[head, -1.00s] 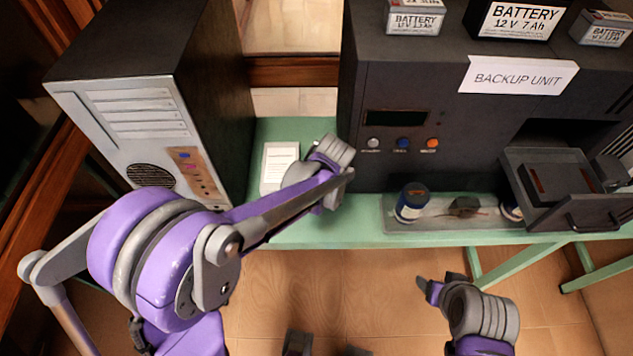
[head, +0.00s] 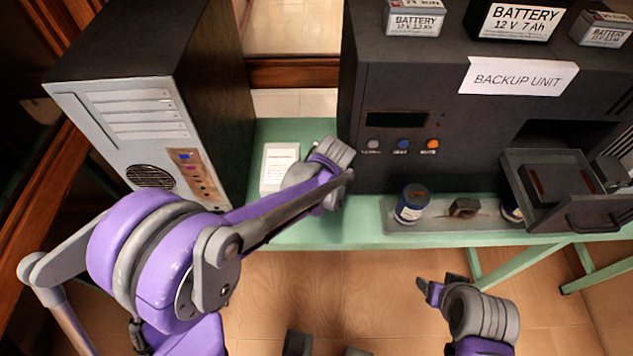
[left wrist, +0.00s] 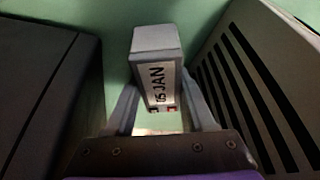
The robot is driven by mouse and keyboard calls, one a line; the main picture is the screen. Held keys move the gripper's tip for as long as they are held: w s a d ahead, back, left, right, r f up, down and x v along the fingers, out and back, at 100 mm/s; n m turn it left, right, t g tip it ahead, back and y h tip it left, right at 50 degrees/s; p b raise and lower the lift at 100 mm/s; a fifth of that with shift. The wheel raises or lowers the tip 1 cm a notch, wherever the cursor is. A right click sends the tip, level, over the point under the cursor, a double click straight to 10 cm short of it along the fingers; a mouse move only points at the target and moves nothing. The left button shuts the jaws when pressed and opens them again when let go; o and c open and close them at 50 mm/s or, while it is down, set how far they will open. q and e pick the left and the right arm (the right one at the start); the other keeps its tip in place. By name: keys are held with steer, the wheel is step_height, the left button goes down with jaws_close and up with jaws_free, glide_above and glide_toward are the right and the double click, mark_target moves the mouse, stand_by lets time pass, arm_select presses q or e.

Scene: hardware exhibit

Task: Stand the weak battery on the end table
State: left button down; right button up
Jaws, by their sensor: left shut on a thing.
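My left gripper (left wrist: 160,100) is shut on a grey battery (left wrist: 155,40) with a white label reading "05 JAN". In the left wrist view its fingers are on both sides of the battery, above a green surface. Small red and black parts show at its near end. In the head view my left arm covers the gripper and the battery. A green table (head: 330,232) stands below the arm; I cannot tell whether it is the end table. My right gripper (head: 440,285) is low at the right, apart from the table; its jaw state is unclear.
A computer tower (head: 125,120) stands left of my left arm, and a dark backup unit (head: 445,150) stands right. Batteries (head: 520,20) sit on the unit. Its drawer (head: 575,210) is open. A tray (head: 440,238) holds small items. A white card (head: 278,165) lies on the table.

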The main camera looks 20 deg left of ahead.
arm_select(q)
steer(key=shift+s+r, duration=0.2)
steer(key=shift+r, duration=0.5)
step_height(320, 180, up, 6)
steer(key=shift+p, duration=0.4)
steer(key=s+d, duration=0.2)
steer(key=s, duration=0.7)
steer(key=s+d, duration=0.3)
steer(key=s, duration=0.7)
steer(key=shift+d+b, duration=0.25)
steer(key=shift+b, duration=0.2)
